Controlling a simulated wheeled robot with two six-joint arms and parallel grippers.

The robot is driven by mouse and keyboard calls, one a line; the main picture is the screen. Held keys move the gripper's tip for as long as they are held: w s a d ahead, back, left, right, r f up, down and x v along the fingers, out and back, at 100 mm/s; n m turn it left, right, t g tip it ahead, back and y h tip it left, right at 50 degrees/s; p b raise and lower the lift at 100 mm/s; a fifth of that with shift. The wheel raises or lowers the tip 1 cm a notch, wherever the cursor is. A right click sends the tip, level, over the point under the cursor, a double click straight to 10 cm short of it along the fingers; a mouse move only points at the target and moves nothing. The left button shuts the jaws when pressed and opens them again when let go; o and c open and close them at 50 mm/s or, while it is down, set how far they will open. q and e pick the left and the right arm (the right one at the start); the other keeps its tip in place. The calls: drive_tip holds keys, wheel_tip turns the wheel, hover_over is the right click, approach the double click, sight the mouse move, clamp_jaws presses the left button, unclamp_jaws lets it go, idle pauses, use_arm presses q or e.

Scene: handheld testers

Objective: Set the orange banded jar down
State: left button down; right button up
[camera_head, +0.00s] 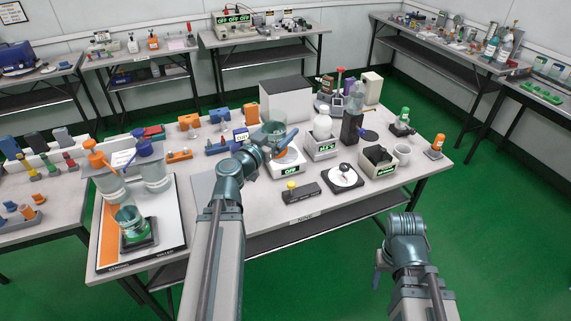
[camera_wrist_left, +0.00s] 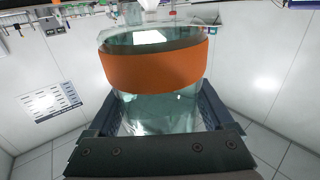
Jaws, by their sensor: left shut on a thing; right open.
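The orange banded jar (camera_wrist_left: 155,68), a clear glass vessel with a wide orange band, is between the fingers of my left gripper (camera_wrist_left: 160,115) in the left wrist view. In the head view the jar's glass (camera_head: 275,130) shows at the end of my left arm, above or just behind a white scale (camera_head: 290,167) marked OFF. My left gripper (camera_head: 268,145) is shut on the jar. Whether the jar's base touches anything is hidden. My right gripper (camera_head: 382,262) is open, off the table's front edge, over the green floor; its fingertips are mostly hidden.
On the table, a board with an orange stripe (camera_head: 111,235) holds several glass vessels at left. A yellow-knobbed box (camera_head: 300,193), a dial device (camera_head: 343,177), a second scale (camera_head: 321,149) and a white cup (camera_head: 402,152) stand close around the right. Bare tabletop (camera_head: 245,222) shows near the front edge.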

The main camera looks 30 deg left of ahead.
wheel_tip(320, 180, down, 9)
drive_tip(key=b, duration=0.6)
drive_tip(key=shift+r+b, duration=0.2)
drive_tip(key=shift+b, duration=0.15)
